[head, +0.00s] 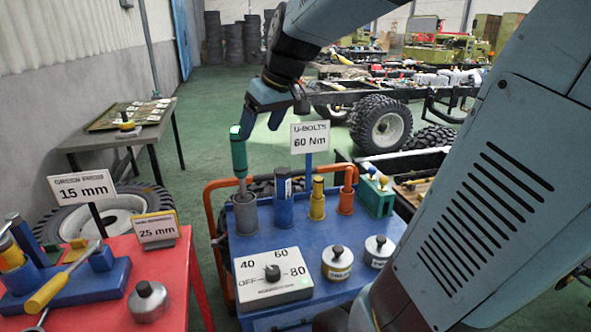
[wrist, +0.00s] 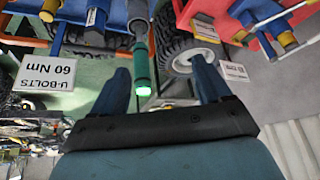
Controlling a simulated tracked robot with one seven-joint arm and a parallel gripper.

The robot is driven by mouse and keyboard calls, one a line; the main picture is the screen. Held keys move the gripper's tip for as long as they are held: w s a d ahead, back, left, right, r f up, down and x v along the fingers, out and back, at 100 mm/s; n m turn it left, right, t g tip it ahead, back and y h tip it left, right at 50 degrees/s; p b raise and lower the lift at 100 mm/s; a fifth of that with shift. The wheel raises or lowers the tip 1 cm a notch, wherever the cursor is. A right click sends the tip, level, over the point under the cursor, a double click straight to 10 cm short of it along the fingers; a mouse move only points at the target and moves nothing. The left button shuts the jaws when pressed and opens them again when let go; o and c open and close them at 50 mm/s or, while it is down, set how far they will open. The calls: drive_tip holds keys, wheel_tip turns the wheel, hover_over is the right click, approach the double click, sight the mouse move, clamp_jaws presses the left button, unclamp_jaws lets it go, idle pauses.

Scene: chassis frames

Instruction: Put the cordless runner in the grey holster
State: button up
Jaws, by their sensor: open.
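The cordless runner (head: 239,157), a green handle with a grey lower end, stands nearly upright in the grey holster (head: 243,214) at the left of the blue cart. In the wrist view the runner (wrist: 142,68) shows its lit green end towards the camera, with the grey holster (wrist: 138,12) beyond it. My gripper (head: 262,118) is open near the runner's top, a little to its right in the head view. In the wrist view my gripper (wrist: 160,66) has its two blue fingers spread, with the runner's end nearer the left finger. Nothing is held.
Blue (head: 283,203), yellow (head: 317,203) and copper (head: 346,195) holders stand right of the grey holster, with a U-BOLTS 60 Nm sign (head: 310,137) behind. A dial box (head: 272,275) and two round weights sit in front. A red table (head: 170,262) is at left.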

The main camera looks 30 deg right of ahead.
drive_tip(key=s+f+m+h, duration=0.1)
drive_tip(key=s+f+m, duration=0.1)
drive_tip(key=s, duration=0.6)
drive_tip(key=s+f+m+h, duration=0.1)
drive_tip(key=s+f+m, duration=0.1)
drive_tip(key=s, duration=0.6)
drive_tip(key=shift+c, duration=0.4)
idle(0.9)
